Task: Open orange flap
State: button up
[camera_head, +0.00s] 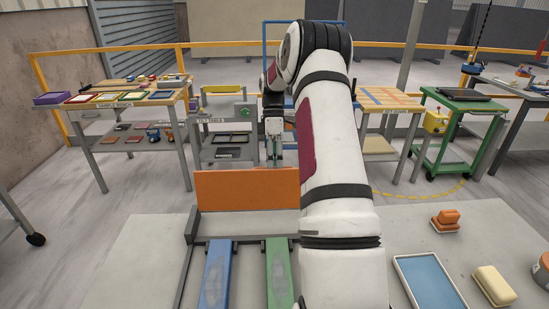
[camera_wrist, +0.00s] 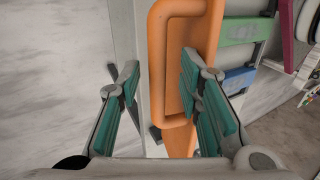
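The orange flap (camera_head: 245,190) stands upright as a broad panel at the far end of a grey frame in the head view. In the wrist view, the flap's orange handle (camera_wrist: 158,35) is a rounded loop running up and down the picture. My gripper (camera_wrist: 160,75) is open, with one teal-padded finger on each side of the handle's bar. The right finger overlaps the orange part behind it; contact cannot be told. In the head view my gripper (camera_head: 275,158) is small, at the flap's top edge, and the flap hides its tips.
A blue strip (camera_head: 216,270) and a green strip (camera_head: 278,272) lie in front of the flap. On the slab at right are a blue tray (camera_head: 430,283), a cream block (camera_head: 494,286) and an orange object (camera_head: 446,219). Workbenches stand behind.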

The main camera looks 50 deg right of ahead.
jog(key=v, duration=1.1)
jog(key=shift+r, duration=0.3)
jog(key=shift+w+d, duration=0.15)
jog(key=c, duration=0.8)
jog(key=m, duration=0.3)
jog(key=shift+w+d+f+m+t+h, duration=0.1)
jog(key=shift+d+f+m+t+h, duration=0.2)
jog(key=shift+d+f+m, duration=0.1)
notch_tip(320, 180, down, 10)
jog(key=s+a+m+t+h+p, duration=0.1)
jog(key=m+t+h+p, duration=0.1)
jog(key=m, duration=1.2)
jog(key=shift+s+a+p, duration=0.35)
jog(key=shift+s+p, duration=0.05)
jog(key=shift+p, duration=0.25)
